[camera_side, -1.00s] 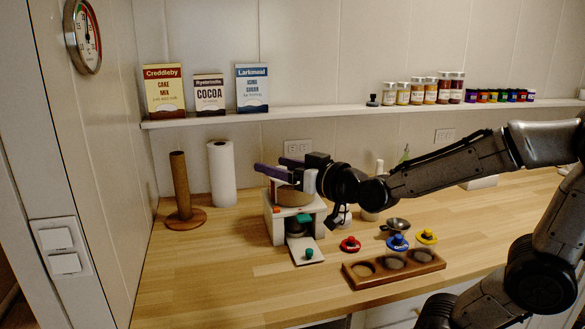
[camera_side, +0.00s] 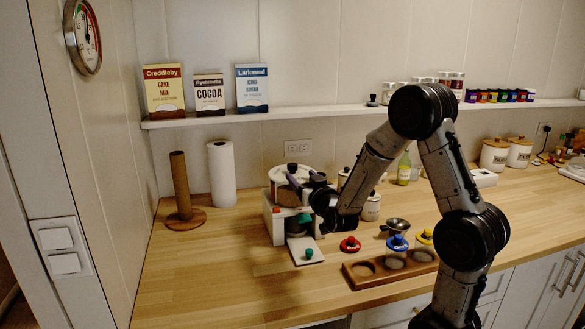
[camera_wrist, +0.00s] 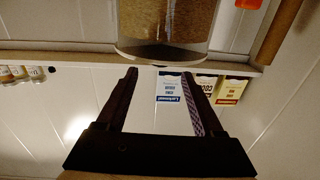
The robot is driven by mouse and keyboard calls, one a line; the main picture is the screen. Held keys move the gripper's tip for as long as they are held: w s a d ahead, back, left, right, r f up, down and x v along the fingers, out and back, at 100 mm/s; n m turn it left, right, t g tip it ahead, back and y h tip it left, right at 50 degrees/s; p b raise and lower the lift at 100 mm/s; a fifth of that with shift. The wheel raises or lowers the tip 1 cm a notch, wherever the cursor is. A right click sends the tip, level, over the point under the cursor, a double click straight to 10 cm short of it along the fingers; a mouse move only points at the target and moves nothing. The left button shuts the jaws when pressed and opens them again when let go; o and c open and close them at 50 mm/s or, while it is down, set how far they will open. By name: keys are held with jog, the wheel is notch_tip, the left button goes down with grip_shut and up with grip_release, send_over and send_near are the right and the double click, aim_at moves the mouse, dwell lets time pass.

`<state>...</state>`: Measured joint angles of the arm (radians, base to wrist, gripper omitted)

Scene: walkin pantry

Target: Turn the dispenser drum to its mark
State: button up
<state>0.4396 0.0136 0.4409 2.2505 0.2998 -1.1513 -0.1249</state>
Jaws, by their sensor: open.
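The dispenser drum (camera_side: 287,173) is a wide, pale-topped cylinder with a dark knob, standing on a white dispenser stand (camera_side: 278,229). The wrist view shows its clear wall with tan grain inside (camera_wrist: 165,22). My gripper (camera_side: 301,184) is at the drum's right front side, its purple fingers pointing toward it. In the wrist view my gripper (camera_wrist: 160,74) is open, with nothing between the fingers and the drum just beyond the tips. I cannot tell whether a finger touches it. A green knob (camera_side: 304,218) sits below the drum. The drum's mark cannot be made out.
A wooden holder (camera_side: 378,272) with round wells lies at the front right, near red (camera_side: 350,244), blue (camera_side: 397,242) and yellow lids. A paper roll (camera_side: 221,174) and a bare wooden post (camera_side: 181,185) stand left. The front left counter is clear.

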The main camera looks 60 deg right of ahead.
aim_at(294, 169)
jog(key=x, duration=0.8)
jog(key=shift+w+d, duration=0.1)
grip_shut()
dwell(1.2)
